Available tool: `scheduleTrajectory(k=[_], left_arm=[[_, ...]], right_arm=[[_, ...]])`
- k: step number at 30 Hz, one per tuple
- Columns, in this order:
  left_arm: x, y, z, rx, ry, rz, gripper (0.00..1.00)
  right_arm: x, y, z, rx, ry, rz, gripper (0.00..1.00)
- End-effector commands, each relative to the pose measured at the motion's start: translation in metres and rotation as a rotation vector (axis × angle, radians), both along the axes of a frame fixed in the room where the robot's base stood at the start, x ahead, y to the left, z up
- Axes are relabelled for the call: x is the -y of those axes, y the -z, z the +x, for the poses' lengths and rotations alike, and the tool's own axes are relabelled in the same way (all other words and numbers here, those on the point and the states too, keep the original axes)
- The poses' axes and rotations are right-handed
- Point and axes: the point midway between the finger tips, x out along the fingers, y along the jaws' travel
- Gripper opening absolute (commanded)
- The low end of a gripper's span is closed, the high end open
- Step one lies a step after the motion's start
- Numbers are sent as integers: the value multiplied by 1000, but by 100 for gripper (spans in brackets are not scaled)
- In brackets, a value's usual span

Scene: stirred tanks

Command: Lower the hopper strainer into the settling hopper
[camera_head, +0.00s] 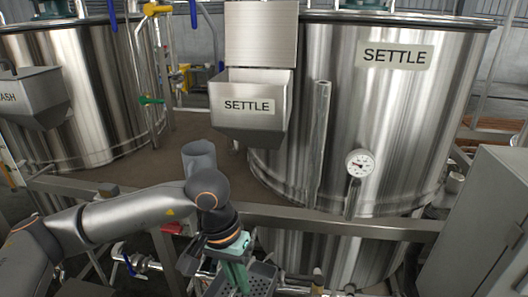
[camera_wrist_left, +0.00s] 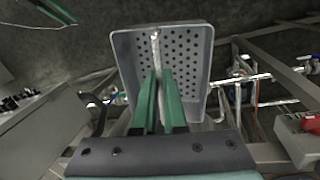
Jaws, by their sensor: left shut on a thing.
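The hopper strainer is a grey box with a perforated bottom, seen in the left wrist view (camera_wrist_left: 190,50) and at the bottom of the head view (camera_head: 262,282). My left gripper (camera_wrist_left: 158,78) has its green fingers shut on a thin pale upright part of the strainer. In the head view my left gripper (camera_head: 238,272) points down, low in front of the frame rail. The settling hopper (camera_head: 262,88), labelled SETTLE, is higher up with its lid raised; its inside is mostly hidden. Strainer and hopper are well apart. A green piece at the wrist view's upper left may be my right gripper.
A steel tank (camera_head: 430,120) labelled SETTLE with a dial gauge (camera_head: 360,163) stands right of the hopper. A second hopper (camera_head: 35,97) hangs at the left. A metal rail (camera_head: 330,222) crosses between my left gripper and the tanks. A grey cabinet (camera_head: 485,225) stands at right.

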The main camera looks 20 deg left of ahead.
Motion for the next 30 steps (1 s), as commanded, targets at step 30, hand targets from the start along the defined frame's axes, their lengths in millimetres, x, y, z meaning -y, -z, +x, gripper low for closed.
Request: scheduleTrajectory(k=[30], left_arm=[[-13, -135, 13, 14, -437, -3, 0]], right_arm=[[-1, -23, 0, 0, -1, 1, 42]])
